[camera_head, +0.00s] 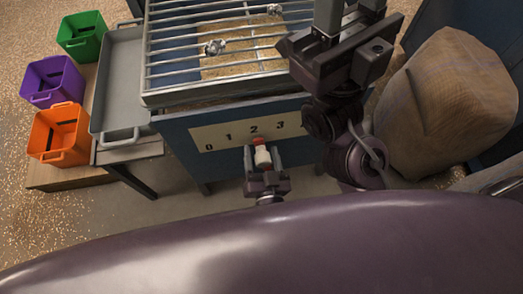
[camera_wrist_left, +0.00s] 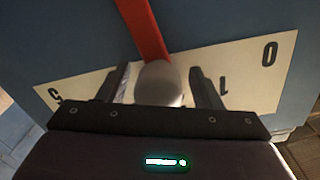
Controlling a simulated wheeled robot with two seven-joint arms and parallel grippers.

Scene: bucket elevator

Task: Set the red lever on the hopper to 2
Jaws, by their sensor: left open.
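The red lever (camera_head: 258,141) is on the blue front of the hopper (camera_head: 183,140). Its red end shows just below the 2 on the number plate (camera_head: 215,137), with a whitish knob (camera_head: 263,156). My left gripper (camera_head: 264,168) is at the knob. In the left wrist view, the red lever (camera_wrist_left: 144,28) runs down to the pale knob (camera_wrist_left: 160,84), which sits between the open fingers of the left gripper (camera_wrist_left: 165,90). The knob covers part of the plate between 1 and 3. My right arm's dark end (camera_head: 340,55) is above the hopper's right side; its finger opening is unclear.
A grate (camera_head: 215,50) covers the hopper top, with small metallic pieces on it. A grey tray (camera_head: 122,75) stands at left, beside green (camera_head: 82,36), purple (camera_head: 52,82) and orange (camera_head: 60,132) bins. A large sack (camera_head: 450,105) is at right.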

